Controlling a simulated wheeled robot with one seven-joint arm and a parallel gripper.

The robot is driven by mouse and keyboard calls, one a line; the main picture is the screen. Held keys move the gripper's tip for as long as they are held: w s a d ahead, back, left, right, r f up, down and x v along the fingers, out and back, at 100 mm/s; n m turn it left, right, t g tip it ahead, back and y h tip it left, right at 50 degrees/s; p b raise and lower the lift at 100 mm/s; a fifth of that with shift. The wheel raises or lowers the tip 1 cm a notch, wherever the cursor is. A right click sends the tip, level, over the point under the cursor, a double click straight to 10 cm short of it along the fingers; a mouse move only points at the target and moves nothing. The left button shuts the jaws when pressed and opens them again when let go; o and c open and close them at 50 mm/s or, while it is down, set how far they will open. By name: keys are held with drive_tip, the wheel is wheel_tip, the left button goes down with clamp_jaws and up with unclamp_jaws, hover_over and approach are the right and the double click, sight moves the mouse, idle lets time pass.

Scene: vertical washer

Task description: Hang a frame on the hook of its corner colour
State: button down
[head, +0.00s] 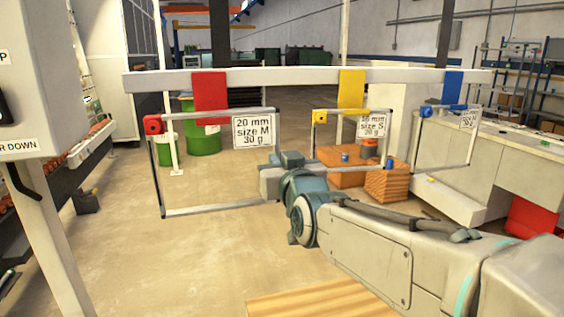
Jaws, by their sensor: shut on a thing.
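A thin grey frame with a red corner block (152,124) and a card reading "20 mm size M 30 g" (254,132) stands upright below the rail's red hook strip (210,97). My gripper (272,180) is shut on this frame's right side bar. Its fingertips are partly hidden. I cannot tell whether the red corner touches the hook. A smaller frame with a yellow corner (320,116) and an "S" card (371,124) is below the yellow strip (351,92). A frame with a blue corner (426,112) is below the blue strip (454,86).
A white rail (290,79) carries the coloured strips across the view. A grey machine panel (45,90) stands at the left. Wooden boxes (387,182) and a white bench (500,170) are at the right. The floor at left centre is clear.

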drive_tip(key=shift+p+x, duration=0.45)
drive_tip(key=shift+x, duration=1)
drive_tip(key=shift+f+b+x, duration=0.1)
drive_tip(key=shift+b+x, duration=0.2)
drive_tip(key=shift+x, duration=0.9)
drive_tip(key=shift+f+b+x, duration=0.15)
drive_tip(key=shift+b+x, duration=0.1)
drive_tip(key=shift+x, duration=0.95)
drive_tip(key=shift+f+b, duration=1.05)
drive_tip(key=shift+b, duration=0.55)
drive_tip(key=c, duration=1.5)
unclamp_jaws()
drive_tip(key=shift+s, duration=0.15)
drive_tip(key=b+v, duration=0.4)
drive_tip(key=v, duration=0.5)
drive_tip(key=shift+s+d+b, duration=0.15)
drive_tip(key=shift+s+b, duration=0.25)
